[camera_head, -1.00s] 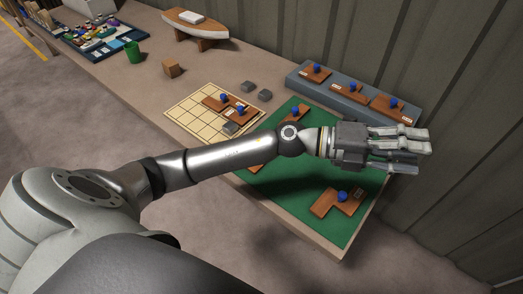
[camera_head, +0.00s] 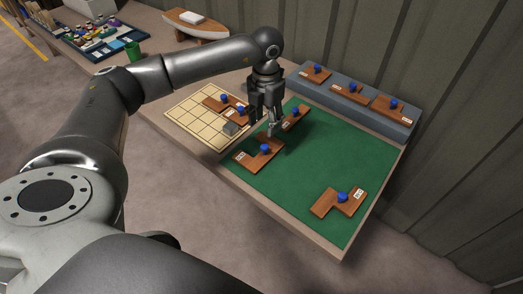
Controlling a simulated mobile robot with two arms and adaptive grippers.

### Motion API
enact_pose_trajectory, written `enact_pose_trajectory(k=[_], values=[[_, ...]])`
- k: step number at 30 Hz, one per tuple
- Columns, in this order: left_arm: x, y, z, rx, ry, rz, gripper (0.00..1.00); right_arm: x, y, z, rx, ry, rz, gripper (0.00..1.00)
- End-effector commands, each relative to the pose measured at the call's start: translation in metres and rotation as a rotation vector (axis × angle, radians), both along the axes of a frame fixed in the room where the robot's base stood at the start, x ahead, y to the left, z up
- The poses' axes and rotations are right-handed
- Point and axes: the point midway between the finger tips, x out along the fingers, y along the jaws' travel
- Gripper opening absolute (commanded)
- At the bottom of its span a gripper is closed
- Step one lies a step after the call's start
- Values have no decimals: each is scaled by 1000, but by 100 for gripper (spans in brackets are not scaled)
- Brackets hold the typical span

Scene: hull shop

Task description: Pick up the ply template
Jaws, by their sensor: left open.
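Several brown ply templates with blue knobs and white labels are in view. One L-shaped template (camera_head: 338,203) lies at the near right of the green mat (camera_head: 325,160). Another stepped template (camera_head: 258,157) lies near the mat's left edge, and a third (camera_head: 293,121) lies behind it, partly hidden. My left gripper (camera_head: 273,130) points down, open and empty, close to these two templates; I cannot tell its exact height. More templates (camera_head: 220,103) lie on the gridded board. My right gripper is not in view.
A grey-blue raised rack (camera_head: 345,105) along the back wall holds three templates (camera_head: 391,109). A boat model (camera_head: 195,27) and green cup (camera_head: 132,50) stand farther left. The mat's middle is clear.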

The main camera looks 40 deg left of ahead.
Motion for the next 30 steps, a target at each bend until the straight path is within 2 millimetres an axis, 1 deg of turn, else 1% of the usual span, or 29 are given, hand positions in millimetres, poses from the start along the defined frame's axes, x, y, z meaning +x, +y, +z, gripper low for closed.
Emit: enact_pose_trajectory(k=[1, 6, 11, 14, 18, 21, 25, 30], values=[[-2, 0, -8, 1, 7, -1, 48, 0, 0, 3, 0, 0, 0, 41], [-1, -1, -35, -3, 5, -2, 48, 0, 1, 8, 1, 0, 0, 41], [-1, -1, -48, -3, 2, -4, 48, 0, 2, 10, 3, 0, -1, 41], [-1, -1, -56, -4, 3, -3, 48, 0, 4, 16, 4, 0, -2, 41], [-2, 1, -77, -4, 5, -3, 48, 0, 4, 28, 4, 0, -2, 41], [-2, 0, -92, -5, 4, -4, 48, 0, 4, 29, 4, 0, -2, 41], [-1, 0, -99, -5, 1, -3, 48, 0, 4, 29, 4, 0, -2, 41], [-1, 0, -100, -5, 1, -4, 48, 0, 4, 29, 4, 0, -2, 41]])
